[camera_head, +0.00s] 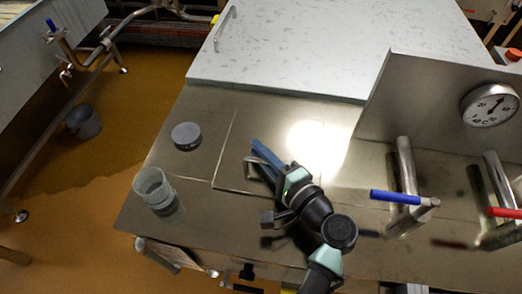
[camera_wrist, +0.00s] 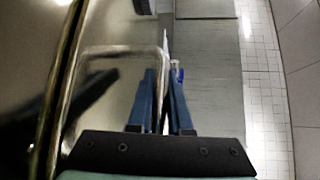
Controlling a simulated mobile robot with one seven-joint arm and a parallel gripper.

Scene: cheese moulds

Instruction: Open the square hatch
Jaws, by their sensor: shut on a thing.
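The square hatch (camera_head: 228,160) is a steel panel set in the steel counter top. It shows as a thin outline and looks flush with the counter in the head view. Its handle is a bent metal bar (camera_wrist: 118,50), a loop in the wrist view. My gripper (camera_head: 256,151) is over the hatch, with its blue fingers pointing to the upper left. In the wrist view my gripper (camera_wrist: 163,75) has one finger inside the loop and one outside, shut on one leg of the handle. My arm and gripper hide the hatch's lower right part.
A grey round lid (camera_head: 187,136) and a clear cup (camera_head: 154,188) stand left of the hatch. A pale marbled slab (camera_head: 290,45) lies behind. A dial gauge (camera_head: 489,105), a blue-handled valve (camera_head: 398,197) and a red-handled one (camera_head: 504,213) are at the right.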

